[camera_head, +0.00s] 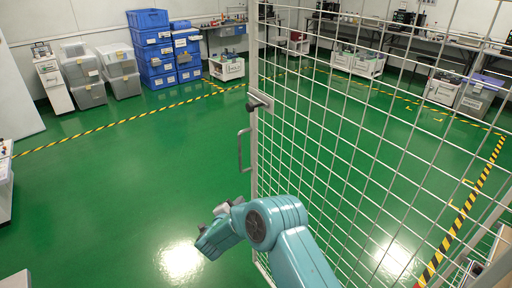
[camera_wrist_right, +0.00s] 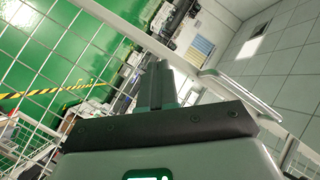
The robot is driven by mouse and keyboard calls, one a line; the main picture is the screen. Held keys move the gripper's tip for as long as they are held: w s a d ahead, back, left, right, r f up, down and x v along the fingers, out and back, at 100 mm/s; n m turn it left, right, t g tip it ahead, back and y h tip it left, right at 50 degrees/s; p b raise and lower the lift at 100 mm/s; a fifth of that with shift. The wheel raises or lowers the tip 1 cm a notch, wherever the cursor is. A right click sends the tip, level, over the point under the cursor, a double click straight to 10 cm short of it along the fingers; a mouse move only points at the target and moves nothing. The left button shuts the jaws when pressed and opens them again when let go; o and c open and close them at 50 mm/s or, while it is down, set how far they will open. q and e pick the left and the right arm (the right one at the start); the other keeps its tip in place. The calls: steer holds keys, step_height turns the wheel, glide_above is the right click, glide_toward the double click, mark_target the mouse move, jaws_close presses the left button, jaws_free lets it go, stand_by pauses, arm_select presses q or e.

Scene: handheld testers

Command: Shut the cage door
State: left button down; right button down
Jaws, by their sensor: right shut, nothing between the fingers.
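The cage door (camera_head: 340,150) is a white wire-mesh panel filling the right half of the head view. Its upright frame edge stands near the middle, with a grey pull handle (camera_head: 241,150) on its left side and a dark latch (camera_head: 258,101) above. My right gripper (camera_head: 222,209) is left of that edge and appears lower than the handle, partly hidden by my teal wrist. In the right wrist view its dark fingers (camera_wrist_right: 160,84) are together and empty. A pale bar (camera_wrist_right: 240,92), likely the handle, shows right of them, apart in the picture. My left gripper is not visible.
Green floor (camera_head: 130,180) left of the door is open. Blue crates (camera_head: 152,50) and grey bins (camera_head: 83,75) stand along the back wall. Benches and white carts (camera_head: 357,62) show through the mesh. Yellow-black tape (camera_head: 465,215) marks the floor.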

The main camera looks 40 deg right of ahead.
step_height(320, 180, up, 11)
steer(key=d+m+g+h+p, duration=0.1)
steer(key=m+g+h+p, duration=0.3)
steer(key=m, duration=0.4)
steer(key=m+g+y+p, duration=0.2)
steer(key=m+g+p, duration=0.35)
steer(key=m, duration=0.25)
glide_toward(268, 153)
steer(key=p+x, duration=0.2)
steer(key=x, duration=0.3)
steer(key=shift+w+f, duration=0.15)
steer(key=shift+f, duration=0.1)
steer(key=shift+d+f+p, duration=0.1)
steer(key=shift+d+p, duration=0.2)
steer(key=shift+d, duration=0.35)
steer(key=shift+d, duration=0.1)
